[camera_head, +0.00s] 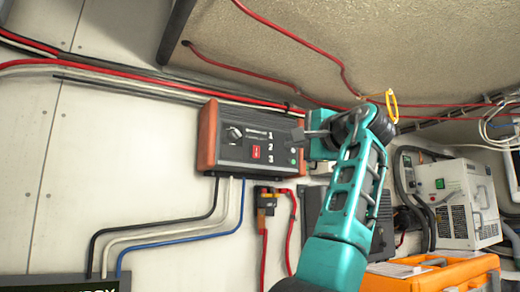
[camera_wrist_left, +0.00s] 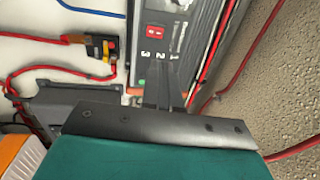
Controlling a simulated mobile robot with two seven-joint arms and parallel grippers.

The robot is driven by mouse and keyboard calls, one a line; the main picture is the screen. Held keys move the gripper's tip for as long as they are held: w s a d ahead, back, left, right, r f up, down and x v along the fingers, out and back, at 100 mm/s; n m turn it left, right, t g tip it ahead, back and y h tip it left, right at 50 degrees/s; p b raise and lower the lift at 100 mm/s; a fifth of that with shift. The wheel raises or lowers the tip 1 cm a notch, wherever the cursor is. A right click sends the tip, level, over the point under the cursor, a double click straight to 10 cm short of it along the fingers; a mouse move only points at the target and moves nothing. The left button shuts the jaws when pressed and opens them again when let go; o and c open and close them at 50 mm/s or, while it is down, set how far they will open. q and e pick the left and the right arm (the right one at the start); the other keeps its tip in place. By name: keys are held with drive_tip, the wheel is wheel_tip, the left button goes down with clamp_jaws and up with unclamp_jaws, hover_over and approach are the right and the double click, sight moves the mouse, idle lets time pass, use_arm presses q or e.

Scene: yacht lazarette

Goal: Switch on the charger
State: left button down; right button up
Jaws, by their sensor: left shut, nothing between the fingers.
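A dark box with red-orange end caps (camera_head: 208,135), likely the charger, is mounted on the white wall. Its face has a knob (camera_head: 234,133), a red switch (camera_head: 256,152) and the numbers 1, 2, 3. In the left wrist view the red switch (camera_wrist_left: 154,31) shows near the top, beyond my fingertips. My left gripper (camera_head: 308,134) is at the box's right end, shut and empty, pointing left across its face. In the left wrist view its fingers (camera_wrist_left: 165,80) lie over the box's face near the numbers. Contact cannot be told. The right gripper is out of view.
Black, white and blue cables (camera_head: 170,232) hang below the box. A fuse holder (camera_head: 267,203) with red cables is underneath. A white unit with a green switch (camera_head: 465,200) and an orange case (camera_head: 430,277) stand at the right. Red cables (camera_head: 290,35) run overhead.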

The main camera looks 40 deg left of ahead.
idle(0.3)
use_arm(q)
drive_tip(key=p, duration=0.4)
approach(257, 148)
drive_tip(key=x, duration=0.5)
drive_tip(key=shift+a+r, duration=0.15)
drive_tip(key=shift+a, duration=0.1)
drive_tip(key=shift+w+a, duration=0.2)
drive_tip(key=shift+a, duration=0.45)
drive_tip(key=shift+a, duration=0.1)
